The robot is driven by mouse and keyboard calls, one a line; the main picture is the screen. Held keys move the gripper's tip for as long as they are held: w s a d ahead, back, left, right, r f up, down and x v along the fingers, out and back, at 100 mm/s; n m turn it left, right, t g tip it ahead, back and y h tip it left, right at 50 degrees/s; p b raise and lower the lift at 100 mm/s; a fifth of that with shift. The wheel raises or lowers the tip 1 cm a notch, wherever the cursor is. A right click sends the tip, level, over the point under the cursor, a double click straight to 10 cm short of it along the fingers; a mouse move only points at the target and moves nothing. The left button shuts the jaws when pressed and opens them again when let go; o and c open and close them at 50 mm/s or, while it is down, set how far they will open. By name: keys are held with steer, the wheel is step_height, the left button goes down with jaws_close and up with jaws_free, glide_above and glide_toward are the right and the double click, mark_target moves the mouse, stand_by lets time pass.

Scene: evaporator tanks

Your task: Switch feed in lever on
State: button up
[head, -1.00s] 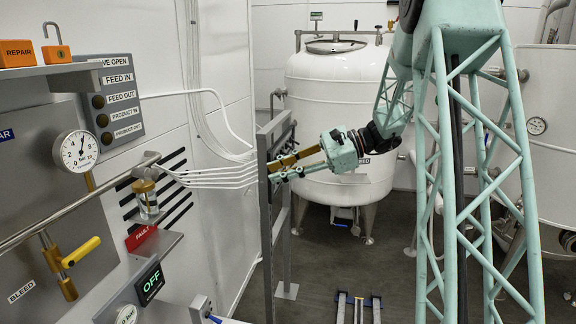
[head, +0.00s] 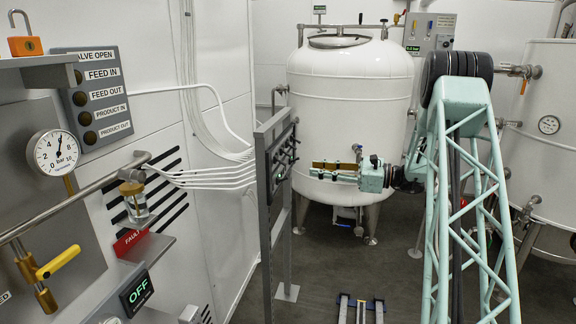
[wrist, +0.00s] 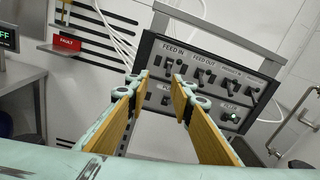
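The feed in lever (wrist: 168,65) is a small dark lever under the "FEED IN" label at the upper left of a grey switch panel (wrist: 150,50) in the wrist view. The panel shows edge-on in the head view (head: 281,152). My gripper (wrist: 160,84) is open and empty, its two brown-padded fingers pointing at the panel, with the lever seen beyond and between the fingertips. In the head view my gripper (head: 318,170) is right of the panel, apart from it. The left finger hides part of the panel's lower row. I cannot tell the lever's exact position.
More levers, including feed out (wrist: 198,74), sit close beside it. A green light (wrist: 233,117) glows at the lower right. The panel hangs on a grey frame (head: 267,220). A white tank (head: 350,90) stands behind my gripper. The "FEED IN" indicator (head: 79,75) on the left wall is dark.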

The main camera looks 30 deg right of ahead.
mark_target(282, 163)
steer(key=shift+w+d+f+m+t, duration=0.15)
steer(key=shift+w+d+f, duration=0.1)
steer(key=shift+d, duration=0.3)
steer(key=shift+w+d+f+m+t, duration=0.1)
steer(key=shift+d+f+m+t, duration=0.1)
steer(key=shift+d, duration=0.3)
steer(key=b+x, duration=0.2)
steer(key=x, duration=1.1)
steer(key=shift+w+a+f, duration=0.2)
steer(key=shift+w+a, duration=0.1)
jaws_close()
